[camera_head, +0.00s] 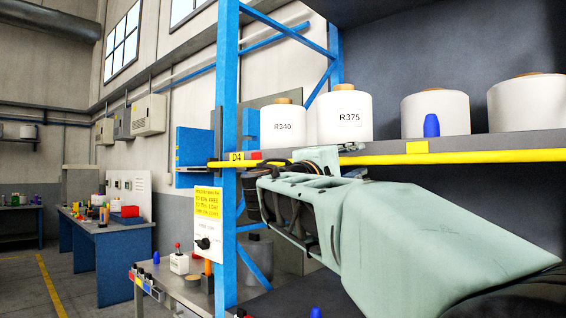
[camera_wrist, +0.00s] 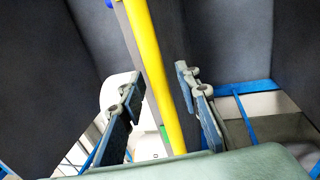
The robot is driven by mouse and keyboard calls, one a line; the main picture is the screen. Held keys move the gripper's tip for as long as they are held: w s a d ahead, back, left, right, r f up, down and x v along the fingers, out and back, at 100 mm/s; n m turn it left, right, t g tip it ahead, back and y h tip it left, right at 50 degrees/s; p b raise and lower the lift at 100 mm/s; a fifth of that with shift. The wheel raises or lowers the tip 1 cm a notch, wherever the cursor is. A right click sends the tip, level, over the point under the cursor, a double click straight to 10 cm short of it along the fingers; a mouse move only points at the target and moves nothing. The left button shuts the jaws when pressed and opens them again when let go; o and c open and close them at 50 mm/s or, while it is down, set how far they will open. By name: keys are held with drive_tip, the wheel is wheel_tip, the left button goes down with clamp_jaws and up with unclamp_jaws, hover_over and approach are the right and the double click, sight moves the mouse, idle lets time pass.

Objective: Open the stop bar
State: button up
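The yellow bar (camera_head: 480,155) runs along the front edge of the shelf, under the bobbins, and I take it as the stop bar. Its left part passes behind my arm to the blue post. In the wrist view the yellow bar (camera_wrist: 148,50) runs steeply between the two fingers of my gripper (camera_wrist: 158,72). The fingers stand apart, one on each side, with gaps between them and the bar. My gripper is open and holds nothing. In the head view my arm reaches from the lower right to the bar, and the fingertips are hard to make out.
White bobbins R340 (camera_head: 282,130) and R375 (camera_head: 345,120) stand on the shelf with further bobbins to the right. A blue cone (camera_head: 431,125) stands there too. The blue rack post (camera_head: 227,90) and a panel with a knob (camera_head: 208,222) are left of my arm.

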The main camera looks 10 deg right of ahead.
sight(354, 158)
drive_tip(key=shift+r, duration=0.1)
wheel_tip(354, 158, up, 10)
drive_tip(key=shift+r, duration=0.1)
idle(0.6)
drive_tip(key=shift+s+a+f+b, duration=0.15)
drive_tip(key=shift+a+f+b, duration=0.1)
drive_tip(key=shift+f+b, duration=0.1)
drive_tip(key=b+v, duration=0.4)
drive_tip(key=v, duration=0.8)
idle(0.7)
drive_tip(key=shift+o, duration=0.3)
drive_tip(key=shift+r, duration=0.1)
